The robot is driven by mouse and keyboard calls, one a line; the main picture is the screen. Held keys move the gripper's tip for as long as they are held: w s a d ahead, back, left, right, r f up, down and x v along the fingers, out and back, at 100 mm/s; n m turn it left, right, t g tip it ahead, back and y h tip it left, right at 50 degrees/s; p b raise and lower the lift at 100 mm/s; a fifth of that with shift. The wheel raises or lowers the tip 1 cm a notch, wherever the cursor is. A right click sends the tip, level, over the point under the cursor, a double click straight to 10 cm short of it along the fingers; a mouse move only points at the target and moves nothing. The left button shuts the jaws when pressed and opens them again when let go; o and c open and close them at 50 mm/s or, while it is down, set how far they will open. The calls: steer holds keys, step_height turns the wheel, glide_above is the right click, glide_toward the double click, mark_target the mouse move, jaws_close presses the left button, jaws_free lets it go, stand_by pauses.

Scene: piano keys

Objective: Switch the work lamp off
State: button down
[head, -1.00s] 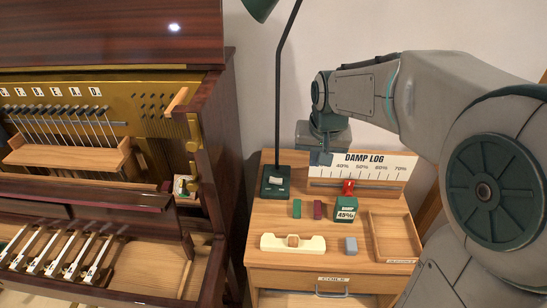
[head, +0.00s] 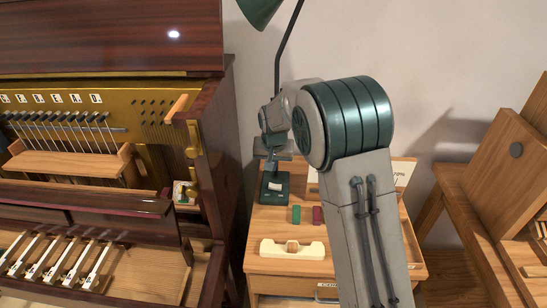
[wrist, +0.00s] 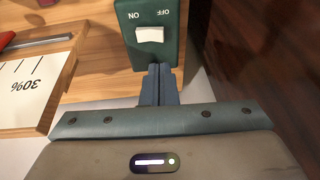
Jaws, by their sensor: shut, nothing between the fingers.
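The work lamp has a dark green shade (head: 260,10), a thin black pole (head: 290,40) and a green base (head: 266,197) on the small wooden cabinet. In the wrist view the base (wrist: 169,57) carries a white rocker switch (wrist: 150,34), marked ON at the left and OFF at the right. I cannot tell which way the rocker is tipped. My gripper (wrist: 158,68) is shut and empty, its tips at the base's near edge, just below the switch in the picture. Contact is unclear. In the head view my gripper (head: 272,165) is over the base, partly hidden by my arm.
The small cabinet (head: 258,224) also holds a green block (head: 296,214), a maroon block (head: 318,215) and a cream holder (head: 291,250). A scale board (wrist: 30,90) stands beside the lamp base. The open piano (head: 215,150) is at the left, a wooden bench (head: 475,200) at the right.

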mark_target(269, 184)
steer(key=x, duration=0.2)
steer(key=p+x, duration=0.1)
steer(key=x, duration=0.2)
steer(key=s+x, duration=0.1)
steer(key=x, duration=0.2)
steer(key=shift+a+f, duration=0.15)
steer(key=shift+a, duration=0.1)
